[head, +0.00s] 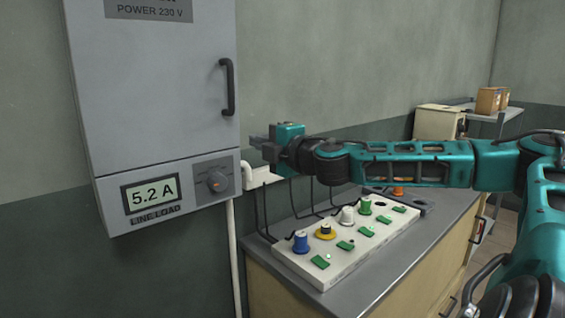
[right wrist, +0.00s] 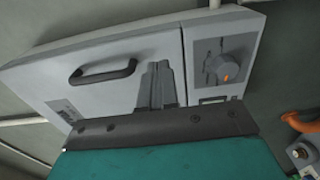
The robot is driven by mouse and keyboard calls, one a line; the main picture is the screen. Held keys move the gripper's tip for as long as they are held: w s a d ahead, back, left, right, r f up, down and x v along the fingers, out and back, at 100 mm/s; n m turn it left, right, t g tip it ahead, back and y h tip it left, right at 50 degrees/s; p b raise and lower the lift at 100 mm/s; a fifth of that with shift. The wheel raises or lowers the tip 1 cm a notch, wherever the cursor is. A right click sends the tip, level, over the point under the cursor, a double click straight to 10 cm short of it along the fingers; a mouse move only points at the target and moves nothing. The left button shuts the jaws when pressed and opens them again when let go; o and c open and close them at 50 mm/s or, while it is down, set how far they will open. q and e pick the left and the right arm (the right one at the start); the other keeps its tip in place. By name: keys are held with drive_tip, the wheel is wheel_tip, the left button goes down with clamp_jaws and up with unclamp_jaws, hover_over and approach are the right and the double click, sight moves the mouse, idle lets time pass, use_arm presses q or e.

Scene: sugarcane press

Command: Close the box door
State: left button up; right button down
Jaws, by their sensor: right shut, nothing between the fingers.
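The grey electrical box hangs on the wall at the left of the head view, with its door (head: 150,85) lying flat against the box front. The door has a black handle (head: 228,87) near its right edge. In the right wrist view the door (right wrist: 50,80) and handle (right wrist: 103,72) show behind my fingers. My right gripper (head: 256,141) is shut and empty, just right of the box, below the handle's height. In the right wrist view its fingertips (right wrist: 158,75) overlap the door's lower part; I cannot tell whether they touch. My left gripper is not in view.
Below the door are a display reading 5.2 A (head: 152,195) and a rotary knob (head: 217,181). A workbench (head: 385,262) with a white panel of coloured buttons (head: 330,262) stands below my right arm. Cardboard boxes (head: 488,100) sit at the back right.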

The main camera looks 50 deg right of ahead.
use_arm(q)
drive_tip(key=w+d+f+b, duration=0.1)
drive_tip(key=b, duration=0.2)
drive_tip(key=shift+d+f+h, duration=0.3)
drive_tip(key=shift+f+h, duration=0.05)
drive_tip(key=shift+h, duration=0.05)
use_arm(e)
drive_tip(key=s, duration=0.6)
drive_tip(key=shift+s+a, duration=0.35)
drive_tip(key=shift+s, duration=0.05)
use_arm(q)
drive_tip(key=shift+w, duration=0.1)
use_arm(e)
drive_tip(key=shift+f, duration=0.1)
